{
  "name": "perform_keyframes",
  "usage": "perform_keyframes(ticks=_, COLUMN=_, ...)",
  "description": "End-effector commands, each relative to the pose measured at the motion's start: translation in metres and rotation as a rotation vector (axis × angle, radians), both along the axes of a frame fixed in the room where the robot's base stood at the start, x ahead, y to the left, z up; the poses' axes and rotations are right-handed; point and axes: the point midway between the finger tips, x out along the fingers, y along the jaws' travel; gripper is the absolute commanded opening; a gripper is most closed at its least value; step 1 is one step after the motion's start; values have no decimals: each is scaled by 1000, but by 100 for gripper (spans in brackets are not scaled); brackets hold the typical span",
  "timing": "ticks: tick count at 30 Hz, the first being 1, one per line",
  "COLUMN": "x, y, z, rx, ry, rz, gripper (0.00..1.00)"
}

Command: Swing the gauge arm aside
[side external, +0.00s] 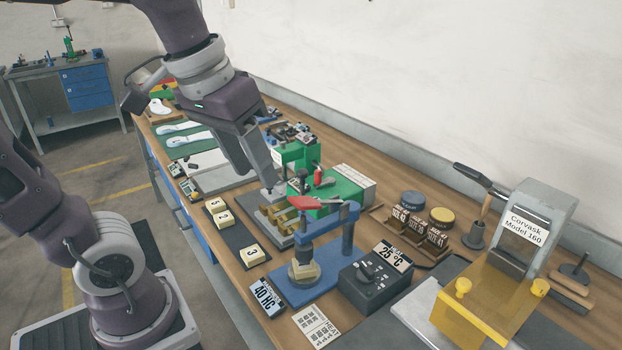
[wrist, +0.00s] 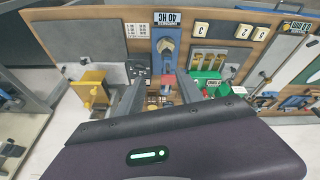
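The blue gauge arm (side external: 325,221) reaches from its upright post over a blue base (side external: 295,288), with a grey round gauge head above a cream block (side external: 305,270). A red handle (side external: 305,202) shows at the arm in the side view. In the wrist view, the blue gauge stand (wrist: 157,34) lies beyond the fingertips, and a red part (wrist: 168,82) shows between the fingers. My gripper (side external: 272,188) hangs above and behind the stand, near the brass pieces. Its two fingers (wrist: 160,92) are spread, with nothing held between them.
A grey tray with brass pieces (side external: 272,212) and green fixtures (side external: 300,155) stand close behind. A black control box (side external: 370,288) with a 25 °C sign (side external: 393,256) is right of the stand. A 40 HC display (side external: 268,298) is in front. Numbered cream tiles (side external: 251,256) lie left.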

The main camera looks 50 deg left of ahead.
Motion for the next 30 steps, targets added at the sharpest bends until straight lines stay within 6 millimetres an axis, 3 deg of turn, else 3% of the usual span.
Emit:
perform_keyframes(ticks=1, x=30, y=13, z=6, rx=-26, ry=65, rz=94, gripper=43)
perform_keyframes(ticks=3, x=67, y=32, z=8, rx=-58, ry=149, rz=228, gripper=43)
perform_keyframes(ticks=6, x=109, y=59, z=0, rx=-86, ry=243, rz=385, gripper=43)
perform_keyframes(ticks=9, x=133, y=77, z=-10, rx=-99, ry=302, rz=487, gripper=43)
perform_keyframes(ticks=14, x=143, y=85, z=-24, rx=-103, ry=332, rz=534, gripper=43)
perform_keyframes(ticks=24, x=143, y=85, z=-81, rx=-104, ry=329, rz=531, gripper=43)
perform_keyframes(ticks=30, x=143, y=85, z=-86, rx=-103, ry=325, rz=530, gripper=43)
